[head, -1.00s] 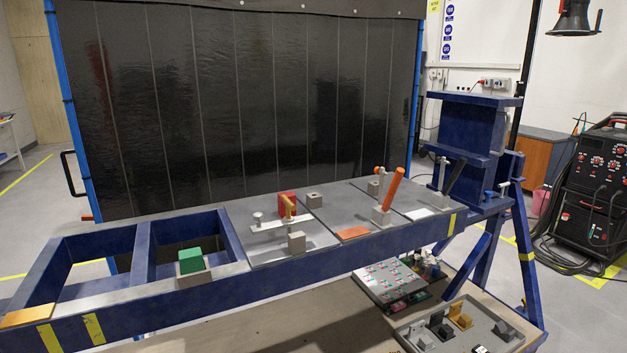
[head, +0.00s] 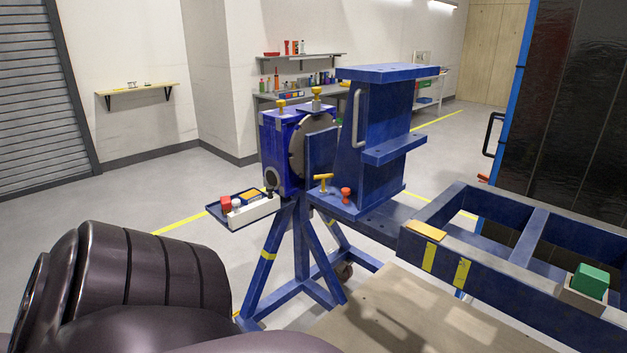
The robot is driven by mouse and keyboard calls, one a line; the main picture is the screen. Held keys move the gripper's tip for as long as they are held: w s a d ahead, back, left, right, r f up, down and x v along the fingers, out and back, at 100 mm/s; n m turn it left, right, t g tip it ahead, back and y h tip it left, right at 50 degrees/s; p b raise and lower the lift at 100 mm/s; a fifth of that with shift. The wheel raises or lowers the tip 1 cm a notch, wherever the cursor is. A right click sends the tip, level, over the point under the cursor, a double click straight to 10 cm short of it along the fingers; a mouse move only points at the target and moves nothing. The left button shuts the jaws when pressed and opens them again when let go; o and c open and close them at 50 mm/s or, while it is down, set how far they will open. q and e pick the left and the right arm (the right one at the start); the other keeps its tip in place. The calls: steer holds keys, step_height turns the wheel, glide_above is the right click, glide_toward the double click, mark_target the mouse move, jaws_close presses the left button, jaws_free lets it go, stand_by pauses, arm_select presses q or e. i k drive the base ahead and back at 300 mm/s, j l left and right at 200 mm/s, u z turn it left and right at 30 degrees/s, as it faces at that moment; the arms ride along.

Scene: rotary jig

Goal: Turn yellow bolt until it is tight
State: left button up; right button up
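Several yellow parts show at the left end of the blue jig. A yellow T-shaped bolt (head: 323,183) stands upright on the jig's blue base plate, beside an orange-red knob (head: 346,194). Two yellow-topped bolts stand on the blue headstock housing, one at the left (head: 281,105) and one at the right (head: 316,94). I cannot tell which one the task means, or how tight any of them is. Neither gripper is in view. A dark link of my own arm fills the lower left, well apart from the jig.
The blue jig frame (head: 512,262) runs off to the right, with a green block (head: 591,279) on it. A small tray (head: 243,210) with red and white items hangs left of the stand. A blue bracket (head: 372,150) rises behind the T-bolt. Open floor lies left.

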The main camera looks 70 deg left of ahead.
mark_target(323, 176)
steer(key=u, duration=2.05)
